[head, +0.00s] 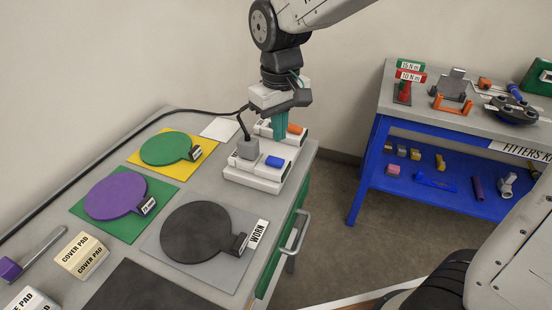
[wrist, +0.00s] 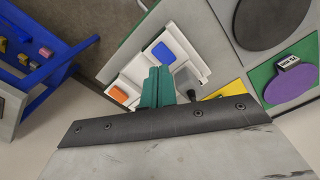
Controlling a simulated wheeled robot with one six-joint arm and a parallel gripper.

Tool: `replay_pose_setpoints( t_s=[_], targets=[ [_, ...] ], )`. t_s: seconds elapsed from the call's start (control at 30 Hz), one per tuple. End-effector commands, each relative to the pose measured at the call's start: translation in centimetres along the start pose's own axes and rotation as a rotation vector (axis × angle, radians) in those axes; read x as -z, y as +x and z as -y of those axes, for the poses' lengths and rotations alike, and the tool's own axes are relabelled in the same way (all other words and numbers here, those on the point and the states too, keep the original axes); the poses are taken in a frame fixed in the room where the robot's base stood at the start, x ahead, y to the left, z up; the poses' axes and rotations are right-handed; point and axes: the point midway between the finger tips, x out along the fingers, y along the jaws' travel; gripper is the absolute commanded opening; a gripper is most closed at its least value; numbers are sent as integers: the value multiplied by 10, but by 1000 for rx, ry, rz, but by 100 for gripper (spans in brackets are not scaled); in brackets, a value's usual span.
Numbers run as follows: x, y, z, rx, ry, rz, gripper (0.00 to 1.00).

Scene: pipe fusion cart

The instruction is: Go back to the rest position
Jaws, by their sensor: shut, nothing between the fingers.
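My gripper (head: 279,134) points straight down with its teal fingers together and nothing between them. It is over the back part of the white unit (head: 252,183) on the grey cart top. I cannot tell whether the fingertips touch the unit. The unit carries a blue block (head: 275,161), an orange block (head: 295,129) and a grey plug-like block (head: 247,149) with a black cable. In the wrist view the shut fingers (wrist: 158,78) lie between the blue block (wrist: 162,52) and the orange block (wrist: 119,95).
Green (head: 166,148), purple (head: 115,195) and black (head: 196,232) discs lie on mats on the cart. Cover pad boxes (head: 82,256) stand at the front left. A blue-framed fitters' bench (head: 440,125) with tools stands at the right. Floor (head: 340,210) shows between cart and bench.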

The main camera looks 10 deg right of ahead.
Motion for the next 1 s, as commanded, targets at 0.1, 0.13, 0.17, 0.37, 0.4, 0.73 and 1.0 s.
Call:
replay_pose_setpoints(
  t_s=[0.1,0.13,0.17,0.37,0.4,0.73,1.0],
  targets=[
    [0,-5,0,0,0,-1,0],
    [0,-6,0,0,0,-1,0],
    [0,-6,0,0,0,0,0],
    [0,-6,0,0,0,0,0],
    [0,-6,0,0,0,0,0],
    [-27,2,2,4,24,68,0],
    [-126,-24,-23,7,167,80,0]
  ],
)
